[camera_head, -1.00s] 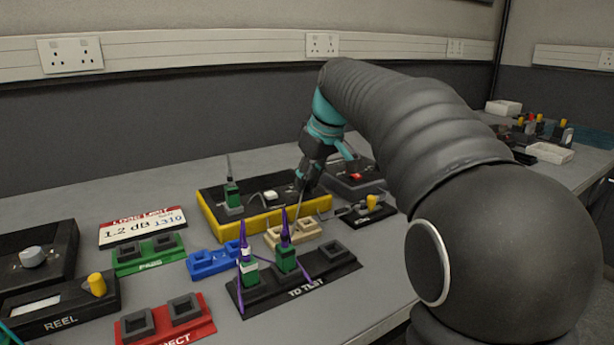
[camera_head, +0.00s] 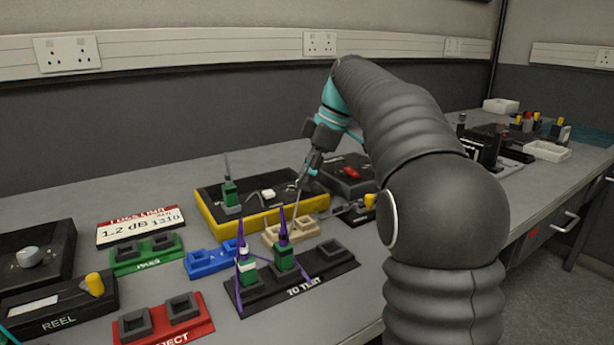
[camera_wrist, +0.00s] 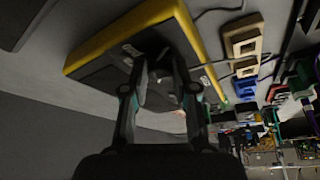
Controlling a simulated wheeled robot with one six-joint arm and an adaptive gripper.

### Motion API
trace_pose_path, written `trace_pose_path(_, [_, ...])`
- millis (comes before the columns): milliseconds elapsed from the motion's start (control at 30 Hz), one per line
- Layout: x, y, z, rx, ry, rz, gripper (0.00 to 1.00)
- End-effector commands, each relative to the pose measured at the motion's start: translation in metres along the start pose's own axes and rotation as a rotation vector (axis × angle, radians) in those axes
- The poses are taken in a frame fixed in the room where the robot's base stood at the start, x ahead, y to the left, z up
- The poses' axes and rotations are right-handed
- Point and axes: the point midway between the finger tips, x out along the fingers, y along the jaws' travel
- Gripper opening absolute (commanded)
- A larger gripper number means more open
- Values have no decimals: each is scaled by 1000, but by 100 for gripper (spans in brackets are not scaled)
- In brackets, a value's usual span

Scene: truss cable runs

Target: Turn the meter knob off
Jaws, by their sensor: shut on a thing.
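The meter (camera_head: 262,220) is a black box with a yellow rim at the middle of the bench, with a small white button and a green connector on its top. In the wrist view the meter's yellow edge (camera_wrist: 120,33) runs across the upper left. My gripper (camera_head: 303,184) reaches down at the meter's right end. In the wrist view my gripper (camera_wrist: 155,68) has its fingertips over the meter's dark top, shut on a dark thing that looks like the meter knob. The knob is mostly hidden by the fingers, so its setting cannot be read.
A tan holder (camera_head: 290,232) and a black "TO TEST" holder (camera_head: 310,278) with purple-booted green connectors stand in front. A blue holder (camera_head: 208,262), green PASS holder (camera_head: 147,256) and red holder (camera_head: 165,318) lie left. A box with a red button (camera_head: 346,174) is behind right.

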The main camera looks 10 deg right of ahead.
Motion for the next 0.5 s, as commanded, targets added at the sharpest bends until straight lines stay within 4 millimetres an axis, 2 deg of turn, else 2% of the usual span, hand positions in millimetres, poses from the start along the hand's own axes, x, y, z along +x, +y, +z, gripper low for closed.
trace_pose_path(500, [0,1,1,-120,-2,-52,0])
